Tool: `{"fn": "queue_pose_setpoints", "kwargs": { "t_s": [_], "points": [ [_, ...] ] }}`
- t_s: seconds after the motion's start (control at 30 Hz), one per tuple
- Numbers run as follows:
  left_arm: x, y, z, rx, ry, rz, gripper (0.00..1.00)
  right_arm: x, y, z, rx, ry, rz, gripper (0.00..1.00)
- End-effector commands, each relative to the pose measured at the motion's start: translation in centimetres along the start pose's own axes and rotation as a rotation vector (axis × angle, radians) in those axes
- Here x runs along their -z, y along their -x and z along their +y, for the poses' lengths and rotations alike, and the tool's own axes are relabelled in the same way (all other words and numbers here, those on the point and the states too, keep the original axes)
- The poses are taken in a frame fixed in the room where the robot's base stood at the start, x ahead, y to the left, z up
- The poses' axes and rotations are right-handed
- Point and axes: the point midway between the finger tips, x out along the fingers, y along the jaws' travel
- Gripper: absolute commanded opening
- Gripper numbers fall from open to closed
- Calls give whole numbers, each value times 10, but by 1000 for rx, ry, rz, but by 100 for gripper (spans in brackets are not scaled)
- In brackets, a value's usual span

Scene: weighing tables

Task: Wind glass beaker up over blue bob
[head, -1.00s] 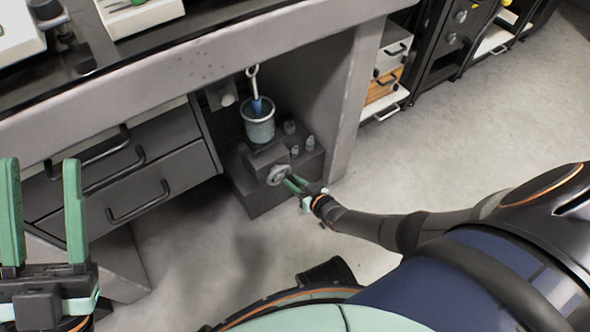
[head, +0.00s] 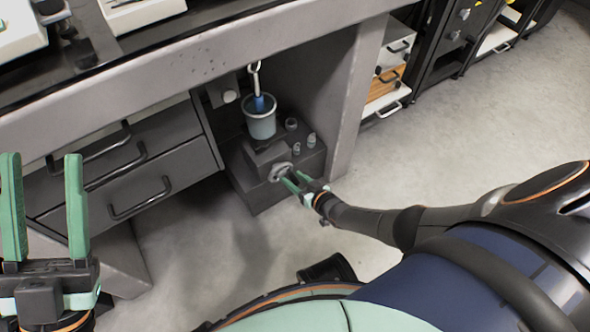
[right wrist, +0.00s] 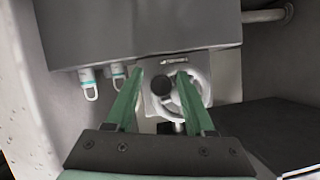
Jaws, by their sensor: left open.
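The glass beaker (head: 261,126) stands on a dark stand (head: 258,157) under the bench. The blue bob (head: 259,103) hangs from a metal hook (head: 254,76); its lower part is hidden within the beaker's rim. A round handwheel (head: 281,172) is on the stand's front. My right gripper (head: 291,180) is at this wheel. In the right wrist view, its open fingers (right wrist: 161,78) stand either side of the wheel's dark knob (right wrist: 161,86), with gaps visible. My left gripper (head: 42,158) is open and empty at the left, away from the stand.
The bench (head: 205,70) overhangs the stand, with drawers (head: 150,180) to the left and a bench leg (head: 358,100) to the right. Small weights (head: 311,139) stand on the stand's right side. The floor (head: 470,130) to the right is clear.

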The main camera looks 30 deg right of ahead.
Motion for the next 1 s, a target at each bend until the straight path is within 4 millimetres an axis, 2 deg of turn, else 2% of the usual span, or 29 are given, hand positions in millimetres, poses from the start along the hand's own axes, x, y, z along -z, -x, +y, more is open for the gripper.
{"fn": "queue_pose_setpoints", "kwargs": {
  "t_s": [0.27, 0.37, 0.47, 0.8, 1.0],
  "points": [
    [1, -1, -1, 0, 0, 0, 50, 0, 2, 0, 1, 0, -1, 57],
    [5, -4, -3, 2, 2, 1, 50, 1, 8, -1, 0, 0, -2, 57],
    [13, -12, -8, 6, 9, 4, 50, 3, 22, -1, -1, -1, -3, 57],
    [48, -40, -31, 29, 36, 35, 50, 4, 92, -2, 0, 1, -3, 57],
    [57, -46, -35, 23, 35, 43, 50, 2, 119, -1, 0, 0, -1, 57]
  ]
}}
